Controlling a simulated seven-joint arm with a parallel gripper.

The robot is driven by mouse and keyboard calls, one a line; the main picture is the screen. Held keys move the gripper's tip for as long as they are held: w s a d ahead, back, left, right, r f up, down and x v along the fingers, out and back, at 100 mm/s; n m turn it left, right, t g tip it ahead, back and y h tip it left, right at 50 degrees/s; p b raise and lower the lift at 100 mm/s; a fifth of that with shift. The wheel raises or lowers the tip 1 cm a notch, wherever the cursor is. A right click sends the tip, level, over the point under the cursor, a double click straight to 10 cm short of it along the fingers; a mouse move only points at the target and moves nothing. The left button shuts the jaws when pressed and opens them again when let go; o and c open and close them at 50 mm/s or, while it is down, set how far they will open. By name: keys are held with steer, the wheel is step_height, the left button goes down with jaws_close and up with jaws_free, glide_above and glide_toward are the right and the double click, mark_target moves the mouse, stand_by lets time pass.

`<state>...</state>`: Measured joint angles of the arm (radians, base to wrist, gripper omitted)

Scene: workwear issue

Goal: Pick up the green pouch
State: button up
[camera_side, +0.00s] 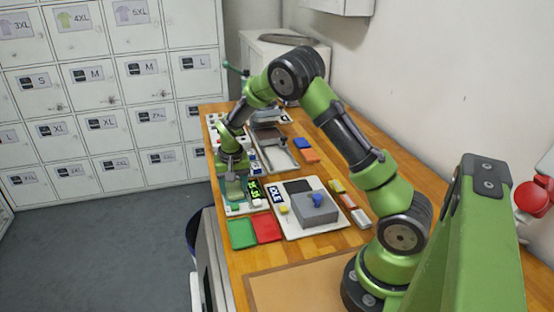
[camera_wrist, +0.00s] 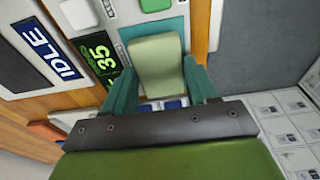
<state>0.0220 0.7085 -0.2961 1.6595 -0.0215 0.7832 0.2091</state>
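The pale green pouch (camera_wrist: 157,66) lies between my fingers in the wrist view, on a light teal plate beside a dark display with green digits. My gripper (camera_wrist: 159,68) has teal fingers spread apart, one along each side of the pouch. The tips are very close to its sides; I cannot tell whether they touch. In the side view my gripper (camera_side: 234,190) points down over the far left part of the bench, by the display. The pouch is hard to make out there behind the fingers.
A green tray (camera_side: 242,234) and a red tray (camera_side: 266,227) lie nearer on the wooden bench (camera_side: 250,262). A grey box with a blue knob (camera_side: 316,207) stands to the right. The bench's left edge is close to my gripper; grey lockers (camera_side: 110,100) stand beyond.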

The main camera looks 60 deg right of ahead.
steer(key=c, duration=0.7)
steer(key=shift+r, duration=0.1)
